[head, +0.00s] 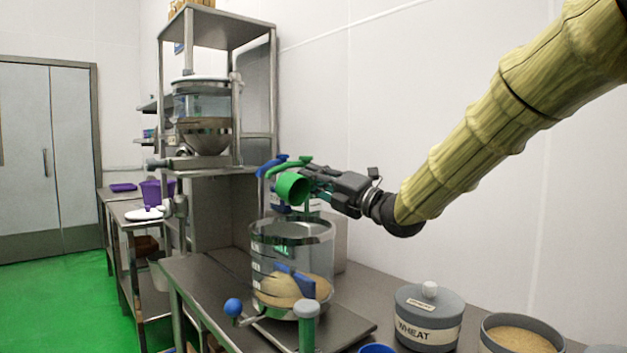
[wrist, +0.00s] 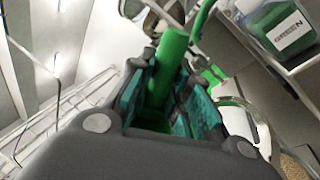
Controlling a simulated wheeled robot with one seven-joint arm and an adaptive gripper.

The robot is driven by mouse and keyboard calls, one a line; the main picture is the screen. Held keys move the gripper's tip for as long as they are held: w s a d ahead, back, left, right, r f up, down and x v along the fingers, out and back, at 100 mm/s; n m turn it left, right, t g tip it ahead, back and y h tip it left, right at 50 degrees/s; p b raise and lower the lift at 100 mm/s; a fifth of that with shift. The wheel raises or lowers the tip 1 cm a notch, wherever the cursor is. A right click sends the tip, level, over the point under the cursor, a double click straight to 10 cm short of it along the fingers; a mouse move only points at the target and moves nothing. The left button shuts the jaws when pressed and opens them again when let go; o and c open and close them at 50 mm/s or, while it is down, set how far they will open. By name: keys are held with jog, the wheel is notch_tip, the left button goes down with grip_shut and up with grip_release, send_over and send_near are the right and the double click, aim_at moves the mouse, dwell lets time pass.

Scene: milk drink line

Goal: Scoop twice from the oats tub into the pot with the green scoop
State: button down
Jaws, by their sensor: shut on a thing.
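In the wrist view the scoop's green handle (wrist: 168,65) stands between the teal finger pads. The pot is see-through with a metal rim, and tan material and a blue part show through its wall. An open grey tub (head: 561,347) of tan flakes, likely the oats tub, is at the lower right; its label is out of view.
A lidded grey tub marked WHEAT (head: 428,334) stands between the pot and the open tub. A blue knob (head: 233,307) and a grey-green post (head: 307,325) stand before the pot. A steel rack (head: 217,30) rises behind. A bottle labelled GREEN (wrist: 285,28) shows in the wrist view.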

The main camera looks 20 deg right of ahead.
jog(key=shift+r+p, duration=0.2)
jog(key=shift+p, duration=0.45)
jog(key=shift+r+m+g+h+p, duration=0.15)
jog(key=shift+m+g+h+p, duration=0.4)
jog(key=shift+p, duration=0.7)
jog(key=shift+h+p, duration=0.25)
jog(key=shift+p, duration=0.1)
jog(key=m+g+h+p, duration=0.2)
jog(key=g+h+p, duration=0.1)
jog(key=p, duration=1)
jog(key=shift+r+p, duration=0.15)
jog(key=shift+p, duration=0.2)
jog(key=m+g+h+p, duration=0.1)
jog(key=g+h+p, duration=0.1)
jog(key=p, duration=0.8)
jog(key=shift+w+r+g, duration=0.1)
jog(key=shift+g, duration=0.15)
jog(key=m+g+h+p, duration=0.1)
jog(key=g+p, duration=0.1)
jog(key=p, duration=1.1)
jog(key=shift+r, duration=0.1)
jog(key=shift+f+g+h+p, duration=0.2)
jog(key=shift+g+h+p, duration=0.15)
jog(key=shift+p, duration=0.65)
